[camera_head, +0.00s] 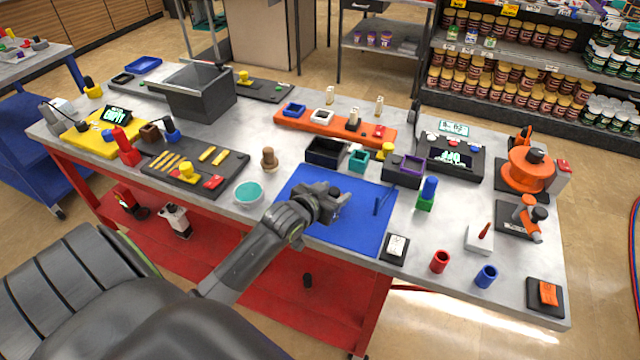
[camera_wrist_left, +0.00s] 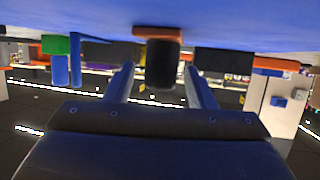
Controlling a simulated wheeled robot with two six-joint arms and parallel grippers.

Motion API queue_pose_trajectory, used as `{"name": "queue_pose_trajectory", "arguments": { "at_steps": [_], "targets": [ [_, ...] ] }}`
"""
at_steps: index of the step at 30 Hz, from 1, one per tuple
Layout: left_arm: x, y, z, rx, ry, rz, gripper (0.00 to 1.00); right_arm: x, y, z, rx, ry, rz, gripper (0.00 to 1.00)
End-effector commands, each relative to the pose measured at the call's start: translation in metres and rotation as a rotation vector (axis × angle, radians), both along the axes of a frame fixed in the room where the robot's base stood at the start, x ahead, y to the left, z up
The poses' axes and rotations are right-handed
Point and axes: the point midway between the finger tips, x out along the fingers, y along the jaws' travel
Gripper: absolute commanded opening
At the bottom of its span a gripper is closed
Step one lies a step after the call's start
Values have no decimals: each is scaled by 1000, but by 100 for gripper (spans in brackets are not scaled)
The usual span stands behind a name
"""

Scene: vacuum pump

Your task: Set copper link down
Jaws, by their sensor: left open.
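My left gripper (camera_head: 335,203) is low over the blue mat (camera_head: 372,237) at the table's front middle. In the left wrist view, which is upside down, its two fingers (camera_wrist_left: 158,85) are apart. Between them is a piece with a copper-brown base (camera_wrist_left: 158,32) and a dark round upper part (camera_wrist_left: 157,66), which I take for the copper link. Its base appears to rest on the mat, with a gap visible to each finger. In the head view my gripper hides most of this piece. My right gripper is not in view.
A thin blue upright (camera_head: 378,205) stands on the mat right of my gripper. A green-and-blue piece (camera_head: 427,194) is beyond the mat's right edge. A teal-topped round dish (camera_head: 248,193) is to the left. Dark and teal bins (camera_head: 325,153) stand behind. The mat's front is clear.

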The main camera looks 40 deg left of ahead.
Motion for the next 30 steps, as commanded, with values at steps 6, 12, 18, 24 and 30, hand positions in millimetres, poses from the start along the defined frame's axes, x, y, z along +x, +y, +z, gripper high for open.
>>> {"name": "queue_pose_trajectory", "arguments": {
  "at_steps": [6,12,18,24,30],
  "targets": [
    [-32,0,11,3,1,0,50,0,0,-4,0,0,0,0],
    [-67,0,26,4,1,-1,50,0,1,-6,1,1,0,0],
    [-94,-1,38,2,1,-1,50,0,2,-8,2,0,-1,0],
    [-106,-1,43,0,2,0,50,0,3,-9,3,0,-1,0],
    [-107,-1,44,0,1,0,50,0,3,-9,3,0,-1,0]
  ]
}}
